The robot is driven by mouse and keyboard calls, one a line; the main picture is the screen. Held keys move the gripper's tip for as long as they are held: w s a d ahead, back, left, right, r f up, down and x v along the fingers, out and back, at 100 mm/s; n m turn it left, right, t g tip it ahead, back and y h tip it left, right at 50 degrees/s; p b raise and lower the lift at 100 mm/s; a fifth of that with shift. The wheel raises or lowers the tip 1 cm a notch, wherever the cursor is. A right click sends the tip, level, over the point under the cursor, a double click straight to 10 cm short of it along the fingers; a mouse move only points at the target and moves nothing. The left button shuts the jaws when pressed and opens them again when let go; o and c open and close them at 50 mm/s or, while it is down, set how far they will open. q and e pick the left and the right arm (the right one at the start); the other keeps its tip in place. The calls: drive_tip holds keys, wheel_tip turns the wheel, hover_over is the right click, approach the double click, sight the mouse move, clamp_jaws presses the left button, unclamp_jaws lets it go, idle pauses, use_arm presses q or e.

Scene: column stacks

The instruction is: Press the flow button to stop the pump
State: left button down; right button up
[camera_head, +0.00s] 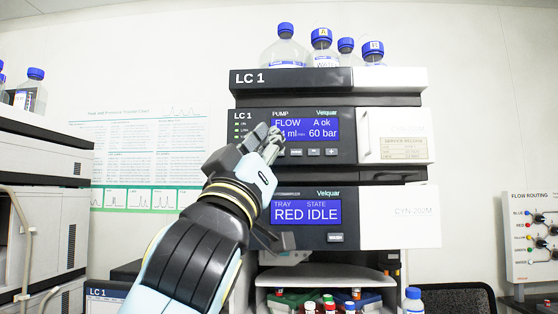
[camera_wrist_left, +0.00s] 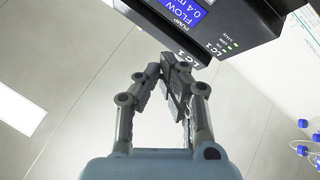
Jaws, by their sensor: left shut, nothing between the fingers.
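The pump unit (camera_head: 345,112) is a dark panel with a blue display (camera_head: 322,124) reading FLOW, A ok and 60 bar. The wrist view shows its display (camera_wrist_left: 182,14) with FLOW and 0.4. Small grey buttons (camera_head: 314,152) sit in a row below the display; the row's left end is behind my gripper, and I cannot tell which one is the flow button. My left gripper (camera_head: 273,139) is shut and empty, in front of the panel's left part and the display's left edge. In the wrist view the closed fingers (camera_wrist_left: 173,88) point at the panel's edge; contact cannot be told. My right gripper is not in view.
Below the pump is a tray module (camera_head: 308,211) reading RED IDLE, with a wash button (camera_head: 335,238). Blue-capped bottles (camera_head: 286,48) stand on top. A flow routing board (camera_head: 535,232) is at right. Another instrument stack (camera_head: 40,160) is at left.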

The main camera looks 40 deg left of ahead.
sight(279, 153)
use_arm(q)
drive_tip(key=shift+s+d+r, duration=0.1)
drive_tip(key=shift+s+r, duration=0.05)
drive_tip(key=shift+r, duration=0.15)
drive_tip(key=w+a+b, duration=0.4)
drive_tip(key=w, duration=0.3)
drive_tip(key=shift+w+a+b, duration=0.35)
idle(1.3)
